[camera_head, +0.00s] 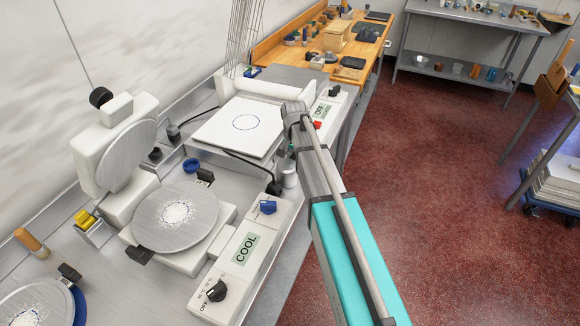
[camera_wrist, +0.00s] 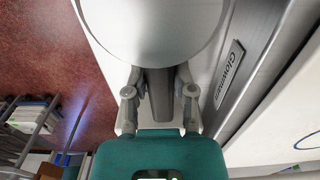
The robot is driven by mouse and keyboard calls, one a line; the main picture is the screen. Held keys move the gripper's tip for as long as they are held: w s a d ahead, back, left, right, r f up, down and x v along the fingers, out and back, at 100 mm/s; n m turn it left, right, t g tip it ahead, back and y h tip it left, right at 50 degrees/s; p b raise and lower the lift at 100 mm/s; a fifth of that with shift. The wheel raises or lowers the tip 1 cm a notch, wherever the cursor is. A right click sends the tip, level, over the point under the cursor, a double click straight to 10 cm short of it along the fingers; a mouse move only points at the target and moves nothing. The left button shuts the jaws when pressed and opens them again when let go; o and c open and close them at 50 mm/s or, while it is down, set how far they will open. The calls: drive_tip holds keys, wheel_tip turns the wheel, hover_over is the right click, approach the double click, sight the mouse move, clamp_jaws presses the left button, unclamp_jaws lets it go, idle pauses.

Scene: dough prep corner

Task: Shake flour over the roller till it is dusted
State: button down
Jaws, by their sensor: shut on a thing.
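In the wrist view my gripper (camera_wrist: 160,100) has both fingers against a dark grey stem-like part (camera_wrist: 159,82). A large pale round piece (camera_wrist: 155,25) lies just beyond it; together they look like the held flour shaker.
A press (camera_head: 127,160) with round plates stands open at left, white flecks on its lower plate (camera_head: 160,230). The control panel (camera_head: 240,262) reads COOL. A wooden bench (camera_head: 285,52) stands behind.

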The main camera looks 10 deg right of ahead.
sight(294, 157)
drive_tip(key=shift+s+r+p, duration=0.1)
drive_tip(key=shift+r+p, duration=4.8)
drive_tip(key=shift+r, duration=0.1)
drive_tip(key=shift+f, duration=0.1)
